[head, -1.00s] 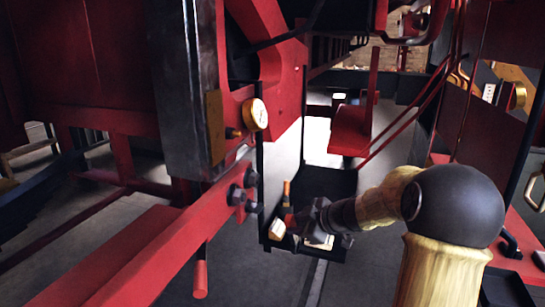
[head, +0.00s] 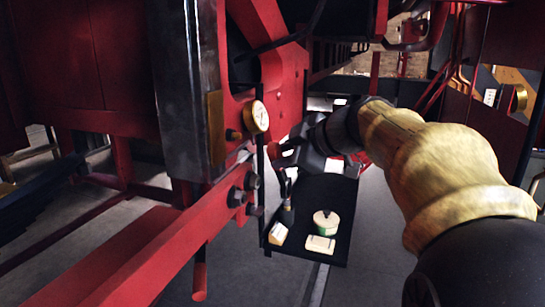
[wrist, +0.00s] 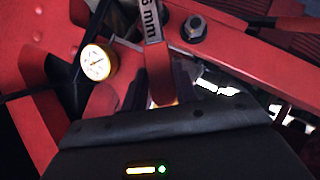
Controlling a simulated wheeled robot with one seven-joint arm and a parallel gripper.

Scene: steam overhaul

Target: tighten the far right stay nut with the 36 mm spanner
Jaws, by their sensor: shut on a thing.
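My gripper (head: 296,147) is raised above the black tray, close to the right of the pressure gauge. It is shut on the 36 mm spanner, whose red grip (wrist: 161,88) runs up between the fingers in the wrist view. Its steel shank (wrist: 149,22) carries a marking of which "6 mm" is readable. The spanner's jaw end is outside the wrist view. In the head view dark stay nuts (head: 251,180) sit on the red frame beam, below and left of my gripper. One dark nut (wrist: 195,29) shows right of the shank in the wrist view, apart from it.
The brass-rimmed gauge (head: 258,117) sticks out beside my gripper; it also shows in the wrist view (wrist: 96,62). Open floor lies right of the tray.

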